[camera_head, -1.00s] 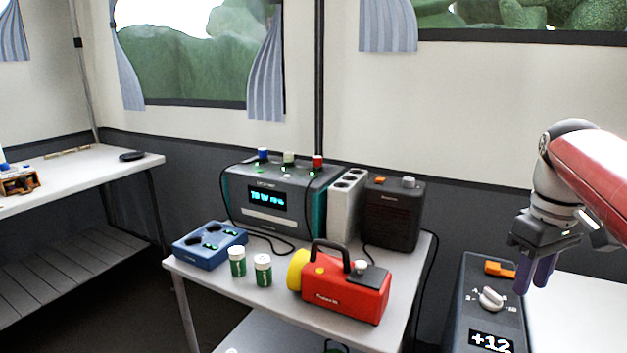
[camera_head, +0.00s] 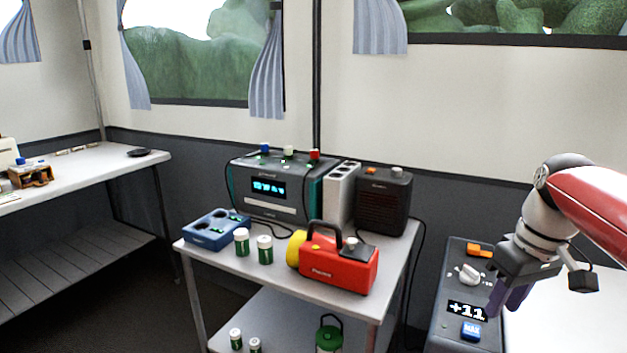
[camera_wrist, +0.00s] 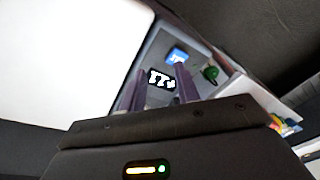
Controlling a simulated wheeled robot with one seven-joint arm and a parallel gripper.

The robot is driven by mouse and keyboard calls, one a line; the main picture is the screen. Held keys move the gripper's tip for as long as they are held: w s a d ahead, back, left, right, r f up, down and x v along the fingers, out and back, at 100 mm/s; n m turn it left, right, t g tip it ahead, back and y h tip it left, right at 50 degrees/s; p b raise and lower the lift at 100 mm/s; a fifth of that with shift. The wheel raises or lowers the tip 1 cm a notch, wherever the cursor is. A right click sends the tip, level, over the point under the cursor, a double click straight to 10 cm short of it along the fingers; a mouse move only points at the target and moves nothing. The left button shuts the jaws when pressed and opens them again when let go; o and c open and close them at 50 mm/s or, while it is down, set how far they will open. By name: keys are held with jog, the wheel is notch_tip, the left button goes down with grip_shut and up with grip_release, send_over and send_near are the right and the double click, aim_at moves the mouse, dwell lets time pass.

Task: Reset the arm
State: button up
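My gripper (camera_head: 506,298) with purple fingers hangs at the right of the head view, tilted down beside a dark appliance (camera_head: 441,318). In the wrist view my gripper (camera_wrist: 161,74) has its two fingers apart with nothing held between them. The appliance has an orange switch (camera_head: 480,250), a white dial (camera_head: 470,273), a display (camera_head: 468,311) reading +11 and a blue button (camera_head: 471,331). The display also shows between the fingers in the wrist view (camera_wrist: 161,79). Whether a finger touches the appliance I cannot tell.
A small table (camera_head: 222,267) holds a red and yellow lantern (camera_head: 340,268), green cans (camera_head: 265,250), a blue charger (camera_head: 215,230), a teal power box (camera_head: 235,187) and a black speaker (camera_head: 384,203). A white surface (camera_head: 560,325) lies beside the appliance.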

jog(key=s+a+f+m+t, duration=0.1)
jog(key=s+a+f, duration=0.3)
jog(key=a, duration=0.5)
jog(key=s+a+f+m+t+h, duration=0.1)
jog(key=s+a+f+t, duration=0.2)
jog(key=a, duration=0.6)
jog(key=shift+s+a+f+t, duration=0.35)
jog(key=shift+s+f, duration=0.35)
jog(key=shift+s, duration=0.4)
jog(key=shift+m, duration=0.3)
